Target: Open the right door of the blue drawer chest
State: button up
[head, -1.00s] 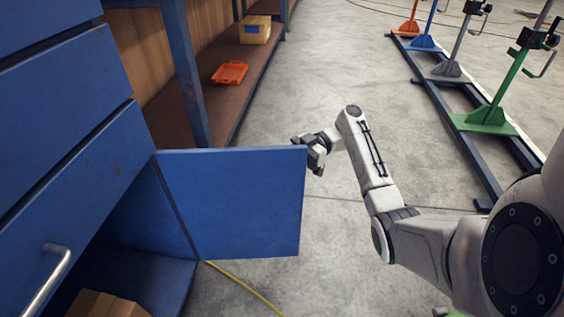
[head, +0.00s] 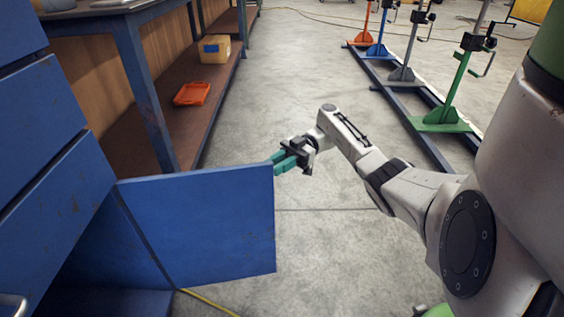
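The blue drawer chest (head: 45,150) fills the left side of the head view. Its right door (head: 215,225) stands swung wide open, sticking out into the room. Part of the dark compartment behind it shows at the lower left. My gripper (head: 280,163) is at the door's outer top corner, on the far side of its free edge. Its teal fingers point left toward the door and partly pass behind the edge. Whether they touch the door, and how far apart they are, I cannot tell.
A workbench (head: 150,95) stands beyond the chest, with an orange tray (head: 192,94) and a yellow box (head: 214,49) on its lower shelf. A rack with coloured stands (head: 440,120) is at the right. The concrete floor between is clear. A yellow cable (head: 210,303) lies below the door.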

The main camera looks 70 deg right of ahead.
jog(key=shift+v, duration=1)
